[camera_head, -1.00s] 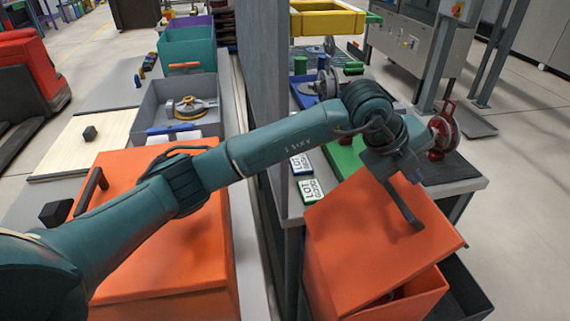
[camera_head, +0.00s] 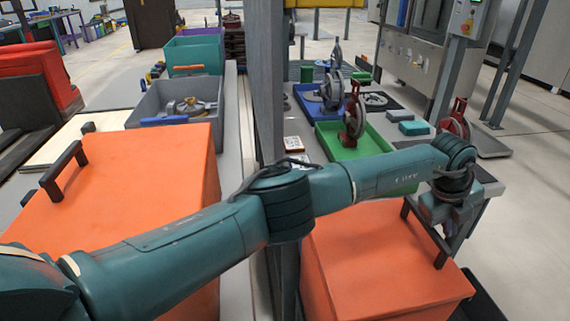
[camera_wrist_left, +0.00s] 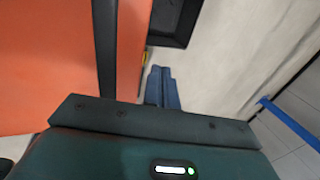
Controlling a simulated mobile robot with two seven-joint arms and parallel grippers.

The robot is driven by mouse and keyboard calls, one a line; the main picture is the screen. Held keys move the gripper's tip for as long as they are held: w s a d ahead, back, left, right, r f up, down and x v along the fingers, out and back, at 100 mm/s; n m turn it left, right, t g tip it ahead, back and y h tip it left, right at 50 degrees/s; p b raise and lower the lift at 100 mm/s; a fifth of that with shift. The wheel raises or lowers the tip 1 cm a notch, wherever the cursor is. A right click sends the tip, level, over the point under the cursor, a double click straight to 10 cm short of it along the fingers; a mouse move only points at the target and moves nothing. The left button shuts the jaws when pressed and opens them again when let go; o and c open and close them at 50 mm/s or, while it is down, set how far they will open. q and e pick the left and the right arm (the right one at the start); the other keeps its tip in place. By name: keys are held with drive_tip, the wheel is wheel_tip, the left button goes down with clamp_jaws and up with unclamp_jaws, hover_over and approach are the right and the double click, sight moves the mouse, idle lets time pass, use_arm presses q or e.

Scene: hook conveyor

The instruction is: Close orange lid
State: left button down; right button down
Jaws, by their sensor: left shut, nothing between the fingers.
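The orange lid (camera_head: 380,250) on the right lies flat on its orange box, with no gap showing along the edges I can see; my arm covers its far left part. Its black bar handle (camera_head: 427,233) stands near the right edge. My left gripper (camera_head: 456,243) is just right of the handle, over the lid's right edge. In the left wrist view the gripper's fingers (camera_wrist_left: 162,76) are together and empty, beside the lid (camera_wrist_left: 45,70) and apart from the handle (camera_wrist_left: 105,45). My right gripper is not in view.
Another orange box (camera_head: 150,190) with a black handle stands at the left, partly behind my arm. A grey post (camera_head: 262,80) rises between the two sides. Behind the lid are a green tray (camera_head: 372,143) and red hooks (camera_head: 353,115). Open floor (camera_head: 530,220) lies to the right.

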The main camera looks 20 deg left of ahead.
use_arm(q)
drive_tip(key=shift+b+x, duration=0.3)
drive_tip(key=shift+x, duration=0.8)
drive_tip(key=shift+s+a+r, duration=0.1)
drive_tip(key=shift+s+a, duration=0.05)
drive_tip(key=shift+a, duration=0.05)
